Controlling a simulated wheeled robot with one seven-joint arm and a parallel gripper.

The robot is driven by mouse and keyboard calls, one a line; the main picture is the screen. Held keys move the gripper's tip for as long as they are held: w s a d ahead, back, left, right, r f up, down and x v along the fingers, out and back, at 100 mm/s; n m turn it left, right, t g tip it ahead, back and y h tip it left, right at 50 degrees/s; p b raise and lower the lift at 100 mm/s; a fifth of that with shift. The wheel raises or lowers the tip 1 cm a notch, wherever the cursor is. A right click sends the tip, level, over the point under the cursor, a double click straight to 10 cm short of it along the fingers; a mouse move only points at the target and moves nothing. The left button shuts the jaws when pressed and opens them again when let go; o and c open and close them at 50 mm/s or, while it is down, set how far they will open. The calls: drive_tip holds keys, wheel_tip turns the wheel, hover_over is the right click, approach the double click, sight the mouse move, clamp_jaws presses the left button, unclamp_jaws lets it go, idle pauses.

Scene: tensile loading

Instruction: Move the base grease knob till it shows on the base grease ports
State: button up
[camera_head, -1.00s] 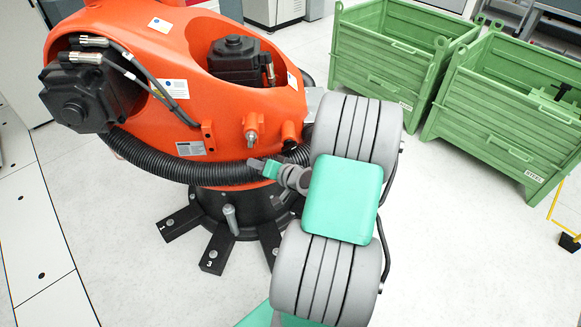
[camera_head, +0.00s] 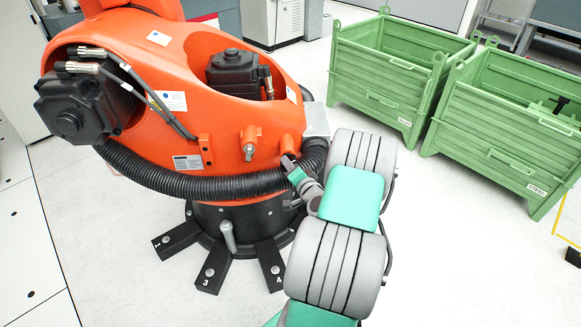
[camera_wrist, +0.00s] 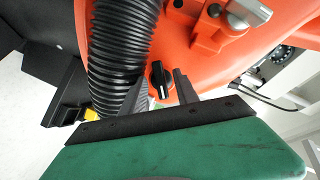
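A small black knob (camera_wrist: 160,79) with a white pointer line sits on the orange robot's base in the wrist view; it looks like the base grease knob. My gripper's two dark fingers (camera_wrist: 158,92) are open, one on each side of the knob as seen. I cannot tell whether they touch it or how deep they reach. In the head view my gripper (camera_head: 289,163) is at the lower right of the orange base, by the black hose. The knob is not distinguishable there. I cannot make out any marked grease ports.
A ribbed black hose (camera_wrist: 118,50) runs close beside my gripper. A silver lever-like fitting (camera_wrist: 245,15) is above right. The orange robot (camera_head: 200,110) stands on a black footed base (camera_head: 238,232). Green bins (camera_head: 390,80) stand at the right; the floor between is clear.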

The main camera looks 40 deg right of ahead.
clamp_jaws()
drive_tip(key=shift+f, duration=0.1)
idle(0.3)
drive_tip(key=m+t+b, duration=0.1)
drive_tip(key=m+b, duration=0.1)
drive_tip(key=b, duration=0.2)
drive_tip(key=shift+m, duration=0.4)
unclamp_jaws()
drive_tip(key=shift+s, duration=0.15)
drive_tip(key=f+p+v, duration=0.1)
drive_tip(key=v, duration=0.6)
drive_tip(key=shift+s+r, duration=0.35)
drive_tip(key=shift+r, duration=0.1)
